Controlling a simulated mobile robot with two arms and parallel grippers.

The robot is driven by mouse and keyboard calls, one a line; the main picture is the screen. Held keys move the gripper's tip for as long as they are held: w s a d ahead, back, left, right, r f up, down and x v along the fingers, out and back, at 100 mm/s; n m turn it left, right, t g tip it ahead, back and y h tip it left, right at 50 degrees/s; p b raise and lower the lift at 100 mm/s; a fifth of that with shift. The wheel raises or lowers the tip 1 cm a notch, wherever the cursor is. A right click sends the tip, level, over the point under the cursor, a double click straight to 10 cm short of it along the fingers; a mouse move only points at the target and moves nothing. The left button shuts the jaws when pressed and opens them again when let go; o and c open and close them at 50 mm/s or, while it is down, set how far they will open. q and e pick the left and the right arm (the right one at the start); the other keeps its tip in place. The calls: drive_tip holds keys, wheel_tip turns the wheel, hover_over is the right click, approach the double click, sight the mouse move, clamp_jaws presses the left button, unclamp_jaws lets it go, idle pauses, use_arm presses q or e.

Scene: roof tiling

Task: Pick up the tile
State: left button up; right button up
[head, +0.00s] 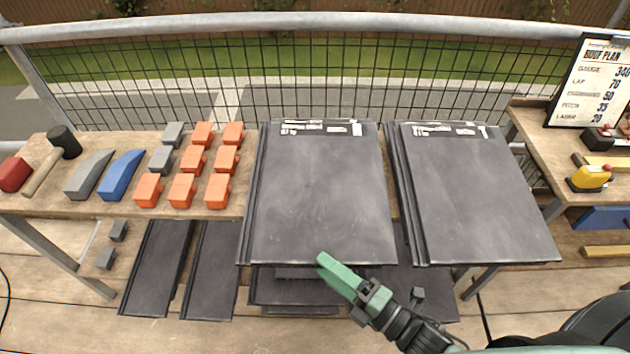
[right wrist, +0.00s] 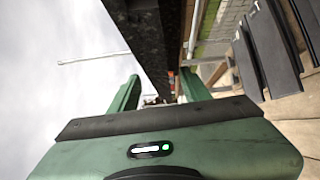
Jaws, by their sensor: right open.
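Two stacks of large dark grey slate tiles lie on the bench, the left tile (head: 318,190) and the right tile (head: 475,190), with white labels along their far edges. My right gripper (head: 338,275) is at the front edge of the left stack, and its green fingertip overlaps that edge in the head view. In the right wrist view the gripper (right wrist: 160,92) is open, one green finger on each side. A dark slab edge (right wrist: 150,40) shows between the fingers; I cannot tell whether they touch it. My left gripper is out of view.
Orange blocks (head: 182,190), grey blocks, a blue wedge (head: 122,174), a grey wedge (head: 90,174) and a mallet (head: 64,142) lie on the left. More tiles (head: 212,270) lie below. A roof plan board (head: 592,85) and yellow tool (head: 590,178) are at right. A mesh fence stands behind.

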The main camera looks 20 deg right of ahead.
sight(310, 251)
drive_tip(key=x, duration=0.5)
drive_tip(key=shift+w+b, duration=0.15)
drive_tip(key=shift+b, duration=0.25)
clamp_jaws()
idle(0.9)
drive_tip(key=shift+r, duration=0.15)
